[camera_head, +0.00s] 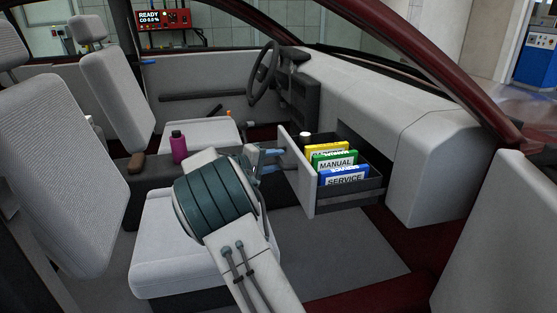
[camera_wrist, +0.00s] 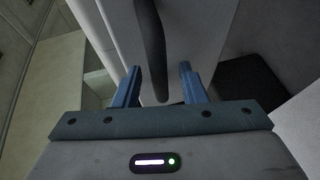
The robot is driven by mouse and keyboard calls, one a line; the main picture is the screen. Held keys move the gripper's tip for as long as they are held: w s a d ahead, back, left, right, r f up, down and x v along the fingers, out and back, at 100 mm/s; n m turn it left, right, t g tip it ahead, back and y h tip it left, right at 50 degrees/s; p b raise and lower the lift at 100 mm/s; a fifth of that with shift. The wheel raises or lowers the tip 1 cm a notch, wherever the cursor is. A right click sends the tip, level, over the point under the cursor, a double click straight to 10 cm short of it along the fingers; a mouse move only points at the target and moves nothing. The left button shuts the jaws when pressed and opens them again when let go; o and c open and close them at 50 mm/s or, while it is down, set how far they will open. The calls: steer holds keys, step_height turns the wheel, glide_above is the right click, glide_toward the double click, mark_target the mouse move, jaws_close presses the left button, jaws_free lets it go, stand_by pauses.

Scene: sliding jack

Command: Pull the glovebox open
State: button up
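The glovebox (camera_head: 298,179) stands pulled out from the dashboard like a drawer, with its inside exposed. Its pale front panel also shows in the wrist view (camera_wrist: 194,30). A dark bar handle (camera_wrist: 151,45) on that panel runs down to between my fingers in the wrist view. My gripper (camera_head: 270,160) is in front of the panel. Its two blue fingers (camera_wrist: 158,88) are spread, with visible gaps on both sides of the handle's end. Whether either finger touches the handle elsewhere cannot be told. In the head view the handle is not clearly visible.
Yellow (camera_head: 326,149), green (camera_head: 335,160) and blue (camera_head: 344,176) folders stand inside the glovebox. The passenger seat (camera_head: 160,260) lies below my arm. A purple bottle (camera_head: 178,147) stands behind my arm. The dashboard (camera_head: 385,110) is at right. Floor in front of the glovebox is clear.

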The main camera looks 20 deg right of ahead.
steer(key=p+v, duration=0.2)
steer(key=v, duration=1)
steer(key=shift+s+a, duration=0.1)
